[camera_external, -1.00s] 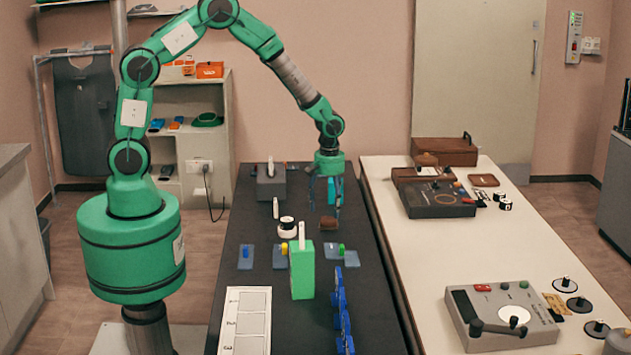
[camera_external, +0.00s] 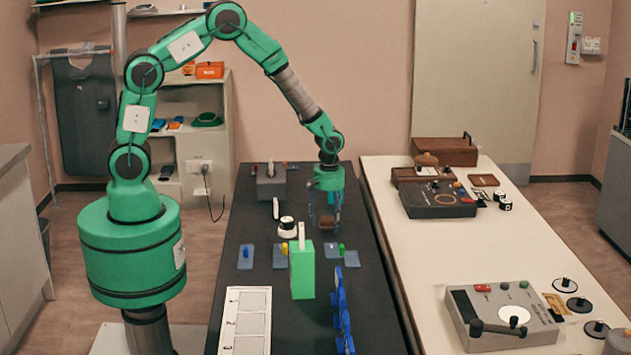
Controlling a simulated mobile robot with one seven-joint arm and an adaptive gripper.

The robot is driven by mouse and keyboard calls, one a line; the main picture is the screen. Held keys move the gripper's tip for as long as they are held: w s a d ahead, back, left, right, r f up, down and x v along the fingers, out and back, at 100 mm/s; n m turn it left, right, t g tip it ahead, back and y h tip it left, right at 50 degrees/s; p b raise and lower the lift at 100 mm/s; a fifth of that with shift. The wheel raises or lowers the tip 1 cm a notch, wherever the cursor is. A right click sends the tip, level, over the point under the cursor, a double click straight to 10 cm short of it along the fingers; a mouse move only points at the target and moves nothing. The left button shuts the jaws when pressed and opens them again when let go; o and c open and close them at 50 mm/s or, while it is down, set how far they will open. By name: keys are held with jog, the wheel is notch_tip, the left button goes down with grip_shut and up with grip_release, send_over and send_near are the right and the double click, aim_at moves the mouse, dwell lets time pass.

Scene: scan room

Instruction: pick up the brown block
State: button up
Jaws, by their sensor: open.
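The brown block (camera_external: 327,223) is small and lies on the dark table (camera_external: 262,225), behind the green box. My gripper (camera_external: 325,226) points down at it, its dark fingers low over the tabletop. The fingers are open and appear to stand around or right beside the block, partly covering it. I cannot tell whether they touch it.
A green box (camera_external: 302,275) stands in front of the gripper. A white round item (camera_external: 287,227) is to its left. Blue plates (camera_external: 246,257) with small coloured parts and blue pieces (camera_external: 343,310) lie nearer. A white table (camera_external: 500,255) runs along the right.

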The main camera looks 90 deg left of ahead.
aim_at(329, 218)
dwell(0.5)
jog(key=c, duration=1.3)
jog(key=shift+r, duration=0.2)
jog(key=shift+c, duration=0.2)
notch_tip(329, 218, up, 10)
jog(key=shift+f+p, duration=0.15)
jog(key=shift+p, duration=0.95)
